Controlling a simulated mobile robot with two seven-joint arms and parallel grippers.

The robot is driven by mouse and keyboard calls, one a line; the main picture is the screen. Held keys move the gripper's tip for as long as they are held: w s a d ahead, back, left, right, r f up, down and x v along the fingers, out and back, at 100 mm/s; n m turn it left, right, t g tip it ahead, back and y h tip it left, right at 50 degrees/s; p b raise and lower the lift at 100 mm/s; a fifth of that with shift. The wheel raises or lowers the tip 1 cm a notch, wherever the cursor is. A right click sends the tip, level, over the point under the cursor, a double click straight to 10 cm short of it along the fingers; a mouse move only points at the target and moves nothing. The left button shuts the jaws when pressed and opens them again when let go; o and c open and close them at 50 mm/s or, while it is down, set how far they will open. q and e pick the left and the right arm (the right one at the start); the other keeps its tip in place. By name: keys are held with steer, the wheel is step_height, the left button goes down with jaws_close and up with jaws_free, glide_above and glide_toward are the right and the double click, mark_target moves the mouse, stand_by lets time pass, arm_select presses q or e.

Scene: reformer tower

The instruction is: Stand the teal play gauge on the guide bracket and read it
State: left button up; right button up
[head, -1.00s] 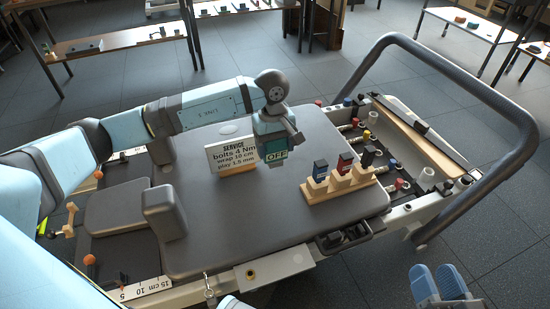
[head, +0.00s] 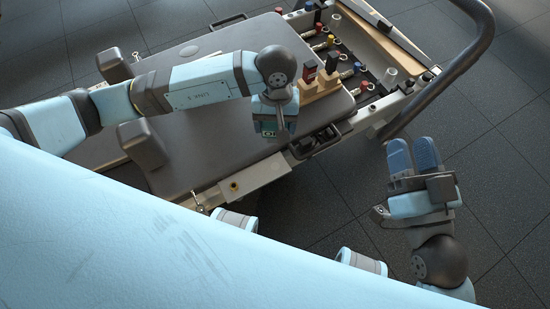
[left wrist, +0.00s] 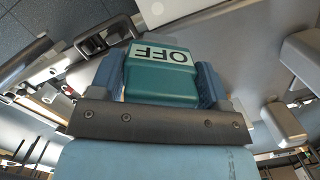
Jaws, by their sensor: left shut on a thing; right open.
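The teal play gauge (head: 268,129) is held in my left gripper (head: 275,112), above the near edge of the grey padded bed (head: 205,135). In the left wrist view the gauge (left wrist: 160,75) sits between the two blue fingers, its display showing OFF. My right gripper (head: 412,148) is open and empty, over the floor to the right of the bed. A pale plate with a round brass-coloured fitting (head: 250,180) is on the near rail; I cannot tell whether it is the guide bracket. The gauge appears apart from it.
A wooden stand (head: 322,92) with dark and red upright pieces stands on the bed just beyond my left gripper. A black handle (head: 318,143) juts from the near edge. A thick grey curved rail (head: 450,80) rises at right.

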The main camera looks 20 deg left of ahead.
arm_select(q)
steer(key=shift+f+b, duration=2.4)
steer(key=shift+f, duration=6.3)
arm_select(e)
step_height(320, 180, down, 8)
steer(key=g, duration=0.3)
steer(key=shift+w+a+n, duration=0.15)
steer(key=shift+a+n, duration=0.2)
steer(key=shift+n, duration=0.05)
arm_select(q)
steer(key=shift+f, duration=0.15)
steer(key=o, duration=1)
arm_select(e)
steer(key=shift+f, duration=0.15)
